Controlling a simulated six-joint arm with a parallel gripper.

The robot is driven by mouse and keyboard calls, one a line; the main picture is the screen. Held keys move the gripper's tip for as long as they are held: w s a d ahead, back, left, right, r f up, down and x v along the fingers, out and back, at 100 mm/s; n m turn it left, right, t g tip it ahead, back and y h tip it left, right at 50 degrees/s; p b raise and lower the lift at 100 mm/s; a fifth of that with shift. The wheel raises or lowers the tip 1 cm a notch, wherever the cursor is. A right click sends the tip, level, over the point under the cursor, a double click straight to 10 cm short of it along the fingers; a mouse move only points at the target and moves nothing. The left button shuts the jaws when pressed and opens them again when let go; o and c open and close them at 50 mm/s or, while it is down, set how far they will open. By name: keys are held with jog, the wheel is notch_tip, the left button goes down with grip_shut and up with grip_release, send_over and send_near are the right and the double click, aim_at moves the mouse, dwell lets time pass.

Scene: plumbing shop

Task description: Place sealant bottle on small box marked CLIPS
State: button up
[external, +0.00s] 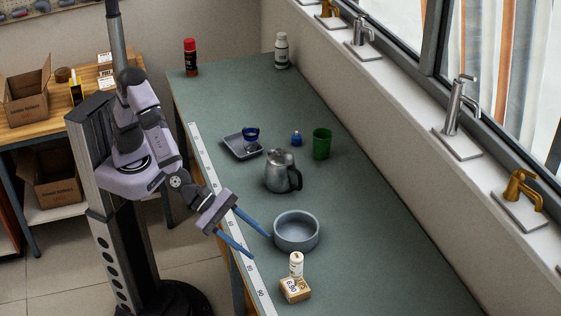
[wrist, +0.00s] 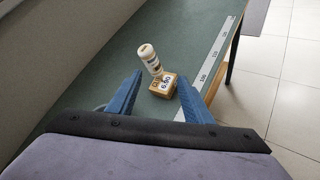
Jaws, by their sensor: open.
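A small white bottle with a cream cap (external: 296,265), which I take as the sealant bottle, stands upright on a small tan box (external: 295,290) near the front of the bench. In the wrist view the bottle (wrist: 150,61) and the box (wrist: 163,87) show ahead, between the fingers. The bottle's base meets the box top. The box has a white label, too small to read surely as CLIPS. My gripper (external: 261,246) is open and empty, its blue fingers apart, to the upper left of the bottle and touching neither thing.
A grey-blue round pan (external: 296,231) sits close to the right finger. Behind it are a metal jug (external: 282,171), a green cup (external: 321,144) and a square tray (external: 240,148) with a blue cup. A white ruler strip (external: 222,203) runs along the left edge. Bench right of the box is clear.

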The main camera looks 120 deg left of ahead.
jog(key=s+a+f+m+g, duration=0.3)
jog(key=s+a+m, duration=0.3)
jog(key=s+m, duration=0.4)
jog(key=s+a+f+m+g, duration=0.3)
jog(key=s+a+m+g, duration=0.2)
jog(key=s+m, duration=0.4)
jog(key=s+a+f+m+g, duration=0.4)
jog(key=s+a+m, duration=0.2)
jog(key=s+m, duration=0.4)
jog(key=s, duration=0.3)
jog(key=shift+s+a+m, duration=0.3)
jog(key=shift+a, duration=0.1)
